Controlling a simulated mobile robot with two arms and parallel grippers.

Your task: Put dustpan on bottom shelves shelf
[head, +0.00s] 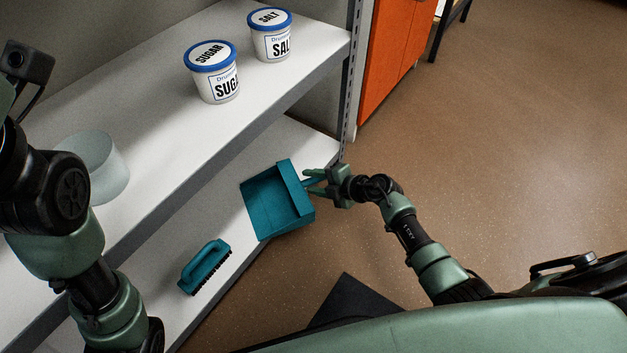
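The teal dustpan (268,205) is at the front edge of the lower white shelf (222,205), its open tray partly over the shelf and its near right corner reaching past the edge above the floor. My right gripper (314,182) is at the dustpan's short handle, with one finger on each side of it, and appears shut on it. Whether the dustpan touches the shelf is hard to tell. My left arm comes in along the left side; its gripper is not in view.
A teal brush (205,266) lies on the lower shelf, left of the dustpan. The upper shelf (150,95) holds a sugar tub (213,72), a salt tub (271,36) and a translucent container (105,168). A metal upright (353,75) stands at the shelf's right end, near an orange cabinet (388,55).

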